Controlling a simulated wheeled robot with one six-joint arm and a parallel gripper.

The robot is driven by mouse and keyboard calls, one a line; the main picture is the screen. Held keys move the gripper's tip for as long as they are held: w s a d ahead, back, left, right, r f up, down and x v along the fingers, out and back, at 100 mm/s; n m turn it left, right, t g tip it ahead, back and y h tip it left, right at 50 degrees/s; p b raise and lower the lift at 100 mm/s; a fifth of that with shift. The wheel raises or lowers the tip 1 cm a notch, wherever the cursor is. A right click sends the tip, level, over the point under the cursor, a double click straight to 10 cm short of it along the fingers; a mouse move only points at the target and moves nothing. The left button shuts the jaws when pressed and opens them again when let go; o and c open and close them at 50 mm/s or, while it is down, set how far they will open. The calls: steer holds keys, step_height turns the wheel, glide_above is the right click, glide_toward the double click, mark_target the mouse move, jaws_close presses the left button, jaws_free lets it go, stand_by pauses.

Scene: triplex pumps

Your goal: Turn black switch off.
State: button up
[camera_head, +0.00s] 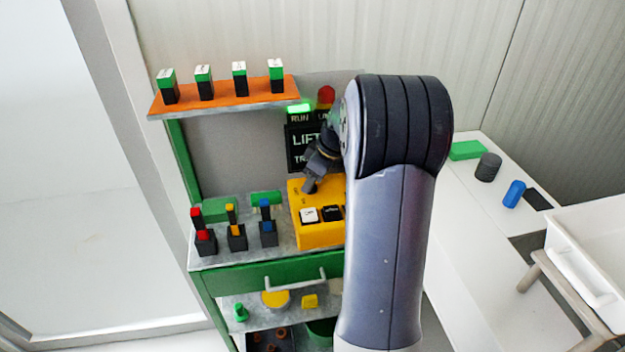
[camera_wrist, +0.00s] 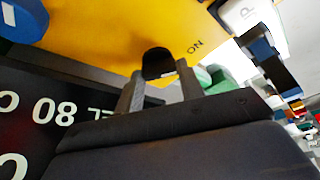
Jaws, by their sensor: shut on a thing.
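The yellow control box (camera_head: 320,236) stands on the cabinet's metal top in the head view. In the wrist view its yellow face (camera_wrist: 110,35) fills the upper part. The black switch (camera_wrist: 157,58) sits on that face beside a printed "ON" mark. My gripper (camera_wrist: 162,76) has one finger on each side of the switch and is shut on it. In the head view my gripper (camera_head: 311,184) reaches down to the box's upper face, and the switch cannot be made out there. I cannot tell which mark the switch points to.
A white button (camera_head: 309,215) and a black button (camera_head: 332,213) are on the box's front. Red, yellow and blue lever switches (camera_head: 237,236) stand to its left. A dark display (camera_head: 303,147) is behind it. An orange shelf (camera_head: 225,98) holds several green-topped blocks.

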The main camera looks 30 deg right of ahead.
steer(key=m+h, duration=0.1)
steer(key=m, duration=0.1)
steer(key=m+t+b, duration=0.1)
steer(key=m, duration=0.2)
steer(key=shift+a+h+b, duration=0.15)
steer(key=shift+h+b, duration=0.15)
steer(key=shift+h, duration=0.1)
steer(key=m+h, duration=0.2)
steer(key=m, duration=0.3)
steer(key=shift+a+m+p, duration=0.1)
steer(key=shift+m+p, duration=0.2)
steer(key=o, duration=0.7)
steer(key=v, duration=1.1)
steer(key=shift+a+f, duration=0.15)
